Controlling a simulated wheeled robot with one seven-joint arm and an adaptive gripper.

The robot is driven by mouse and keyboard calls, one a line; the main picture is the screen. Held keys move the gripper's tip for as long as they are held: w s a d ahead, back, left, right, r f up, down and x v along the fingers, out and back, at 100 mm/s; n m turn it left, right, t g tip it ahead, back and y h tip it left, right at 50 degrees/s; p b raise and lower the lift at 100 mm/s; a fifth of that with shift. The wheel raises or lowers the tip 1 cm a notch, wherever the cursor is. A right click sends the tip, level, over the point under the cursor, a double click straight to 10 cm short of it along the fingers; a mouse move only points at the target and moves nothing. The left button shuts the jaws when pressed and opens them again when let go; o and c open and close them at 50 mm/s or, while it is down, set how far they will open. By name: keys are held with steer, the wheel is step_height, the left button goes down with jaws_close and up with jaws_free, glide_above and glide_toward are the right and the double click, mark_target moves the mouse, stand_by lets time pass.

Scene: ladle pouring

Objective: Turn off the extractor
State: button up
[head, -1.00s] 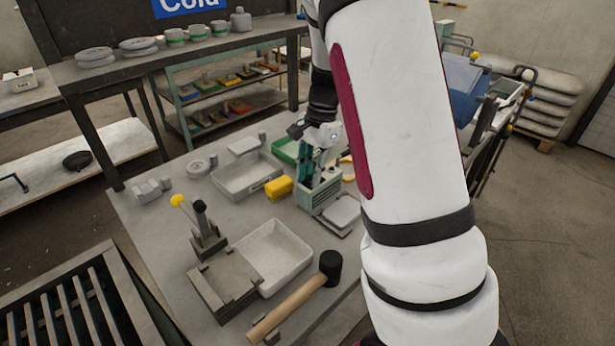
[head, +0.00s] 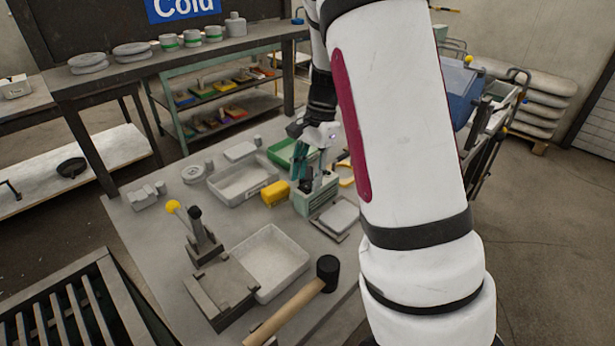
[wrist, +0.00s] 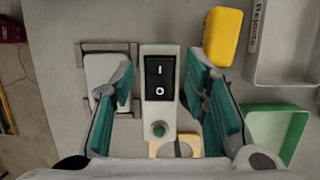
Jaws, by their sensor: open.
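The extractor's control box (head: 317,198) is a small grey-green box on the table. I cannot tell which side of the rocker is pressed. My gripper (head: 305,176) is right at the box, above it. In the wrist view my gripper (wrist: 163,88) has its teal fingers apart, one on each side of the switch, holding nothing. Whether the fingers touch the box is not clear.
A yellow block (wrist: 222,37) and a tray marked Rejects (wrist: 288,78) lie close by. A green tray (head: 281,152) is behind the box. A flat pale piece (head: 338,217) lies in front. A mallet (head: 295,307) and a white tray (head: 281,283) are nearer.

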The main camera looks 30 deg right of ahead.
steer(key=v, duration=1.1)
steer(key=shift+r, duration=0.2)
steer(key=s+a+r+n+t+p, duration=0.1)
steer(key=s+a+r+n+t, duration=0.1)
steer(key=s+a+r+n, duration=0.75)
steer(key=s+a+f+n+t+h, duration=0.1)
steer(key=s+a+n, duration=0.2)
steer(key=s, duration=0.4)
steer(key=s+a+f+n+t+h+p, duration=0.1)
steer(key=s+a+n+h, duration=0.1)
steer(key=s, duration=0.6)
steer(key=shift+s+a+f+n+t, duration=0.35)
steer(key=shift+a+n, duration=0.3)
steer(key=shift+a, duration=0.5)
steer(key=shift+w, duration=0.15)
